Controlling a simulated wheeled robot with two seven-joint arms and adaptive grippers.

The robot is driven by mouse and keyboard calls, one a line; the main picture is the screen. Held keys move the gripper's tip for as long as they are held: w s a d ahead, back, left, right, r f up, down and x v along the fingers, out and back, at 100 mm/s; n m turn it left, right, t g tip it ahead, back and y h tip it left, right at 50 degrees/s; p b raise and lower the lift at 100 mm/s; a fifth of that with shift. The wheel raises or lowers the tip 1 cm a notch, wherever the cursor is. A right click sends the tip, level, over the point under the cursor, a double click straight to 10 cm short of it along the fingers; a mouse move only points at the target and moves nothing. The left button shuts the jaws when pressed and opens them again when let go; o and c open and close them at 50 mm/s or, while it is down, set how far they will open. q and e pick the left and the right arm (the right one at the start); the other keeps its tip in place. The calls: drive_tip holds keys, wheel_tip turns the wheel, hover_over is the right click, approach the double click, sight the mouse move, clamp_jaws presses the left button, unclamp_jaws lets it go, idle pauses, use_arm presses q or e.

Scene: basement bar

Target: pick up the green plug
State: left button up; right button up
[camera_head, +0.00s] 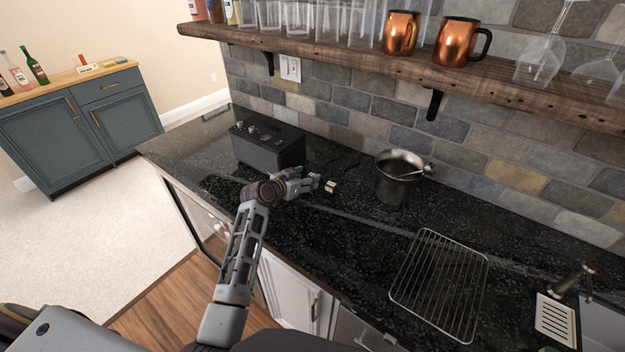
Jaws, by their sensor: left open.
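A small pale, blocky object (330,186) lies on the black countertop, just right of my left gripper's tips. It may be the plug, but it looks more cream than green at this size. My left gripper (313,184) is open, low over the counter and pointing right towards this object. It appears empty, with the object just beyond the fingertips. Whether they touch cannot be told. My right gripper is not in view.
A black box with knobs (268,144) stands close behind my left gripper. A dark metal pot (398,178) stands to the right. A wire rack (438,284) lies on the near counter. A wooden shelf (345,66) with copper mugs and glasses hangs above.

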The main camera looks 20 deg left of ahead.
use_arm(q)
drive_tip(key=shift+w, duration=0.1)
drive_tip(key=shift+p+x, duration=0.45)
drive_tip(key=shift+x, duration=2.1)
drive_tip(key=shift+a+f, duration=0.15)
drive_tip(key=shift+c, duration=0.2)
drive_tip(key=c, duration=1.1)
drive_tip(key=shift+o, duration=0.2)
drive_tip(key=shift+r+b, duration=0.35)
drive_tip(key=shift+r, duration=4.7)
